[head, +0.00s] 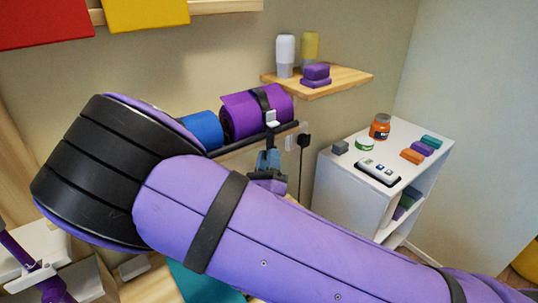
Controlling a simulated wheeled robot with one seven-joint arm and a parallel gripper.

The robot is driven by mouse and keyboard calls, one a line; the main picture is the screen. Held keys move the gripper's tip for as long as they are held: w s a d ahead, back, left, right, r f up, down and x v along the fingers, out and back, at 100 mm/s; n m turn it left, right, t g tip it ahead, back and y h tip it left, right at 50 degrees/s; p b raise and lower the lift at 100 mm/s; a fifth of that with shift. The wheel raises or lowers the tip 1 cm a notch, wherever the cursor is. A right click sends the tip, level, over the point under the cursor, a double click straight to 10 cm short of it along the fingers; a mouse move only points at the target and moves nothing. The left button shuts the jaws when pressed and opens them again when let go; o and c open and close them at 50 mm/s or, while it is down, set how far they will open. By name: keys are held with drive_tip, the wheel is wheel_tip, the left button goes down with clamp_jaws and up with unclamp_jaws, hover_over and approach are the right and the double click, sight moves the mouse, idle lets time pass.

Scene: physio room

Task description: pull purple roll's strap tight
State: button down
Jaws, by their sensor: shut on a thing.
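The purple roll (235,117) lies on a dark wall rail, beside a blue roll. Its black strap (263,99) goes around it, with a white buckle (272,118) on the front. My gripper (269,152) is just below the buckle and the rail, small and partly hidden behind my purple arm. It is shut on what appears to be the strap's dark tail, hanging below the buckle. The fingertips and the gripped end are too small to see clearly. I cannot tell how snugly the strap sits around the roll.
The blue roll (204,130) is left of the purple one on the rail (228,147). A wooden shelf (345,79) with bottles and purple blocks is above right. A white cabinet (340,174) at right holds jars, blocks and a device. A black plug (304,140) with a cord is on the wall.

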drive_tip(key=shift+f, duration=2.75)
drive_tip(key=shift+y, duration=0.3)
drive_tip(key=c, duration=1.2)
unclamp_jaws()
drive_tip(key=shift+o, duration=0.2)
drive_tip(key=v, duration=1)
drive_tip(key=shift+s+f, duration=0.25)
drive_tip(key=shift+f, duration=0.05)
drive_tip(key=shift+a, duration=0.15)
